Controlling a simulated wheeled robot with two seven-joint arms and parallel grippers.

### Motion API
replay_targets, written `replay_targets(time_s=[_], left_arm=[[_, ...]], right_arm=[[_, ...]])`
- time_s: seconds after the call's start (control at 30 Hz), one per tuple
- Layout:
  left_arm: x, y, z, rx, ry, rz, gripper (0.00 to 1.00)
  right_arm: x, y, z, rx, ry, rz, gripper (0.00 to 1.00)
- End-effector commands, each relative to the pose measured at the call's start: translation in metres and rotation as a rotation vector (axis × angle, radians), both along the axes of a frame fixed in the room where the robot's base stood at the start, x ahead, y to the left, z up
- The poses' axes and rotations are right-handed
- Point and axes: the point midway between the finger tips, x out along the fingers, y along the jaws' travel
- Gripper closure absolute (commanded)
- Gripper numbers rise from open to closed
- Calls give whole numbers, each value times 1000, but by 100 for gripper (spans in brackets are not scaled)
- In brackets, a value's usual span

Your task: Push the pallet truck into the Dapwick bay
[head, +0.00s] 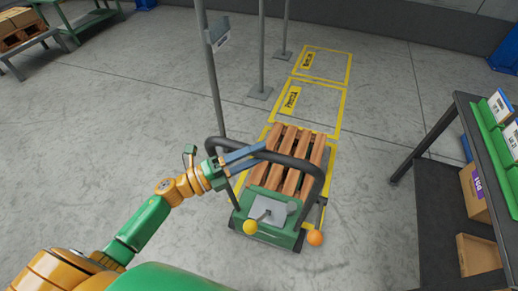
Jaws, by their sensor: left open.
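The green pallet truck (262,232) stands at the lower centre in the head view, with a wooden pallet (290,172) on it. Its dark loop handle (318,178) rises on the near side. My left gripper (262,153) is open, its blue fingers reaching across the left part of the handle loop; I cannot tell whether they touch it. Yellow floor bays run away from the truck: one around the truck, a middle bay (325,108) and a far bay (335,68). Their yellow labels are too small to read surely, so I cannot tell which is Dapwick. My right gripper is out of view.
Grey posts (213,85) stand along the left side of the bays, one with a small sign (219,35). A dark bench (433,135) with green bins and boxes is at the right. A green table (85,20) is at the far left. The floor between is clear.

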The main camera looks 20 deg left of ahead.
Motion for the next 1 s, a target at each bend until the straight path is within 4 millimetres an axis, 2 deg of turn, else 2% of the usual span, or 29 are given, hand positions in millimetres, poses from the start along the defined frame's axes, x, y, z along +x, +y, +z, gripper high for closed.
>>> replay_targets(time_s=[0.13, 0.37, 0.5, 0.6, 1.0], left_arm=[[10, -11, 3, 0, 0, 1, 38], [11, -12, 2, 1, 1, 0, 38], [11, -12, 2, 1, 1, 0, 76], [11, -12, 2, 1, 1, 0, 100], [11, -12, 2, 1, 0, 1, 100]], right_arm=[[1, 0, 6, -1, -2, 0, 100], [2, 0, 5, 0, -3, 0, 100], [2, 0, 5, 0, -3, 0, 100], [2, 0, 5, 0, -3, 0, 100], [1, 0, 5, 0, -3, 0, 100]])
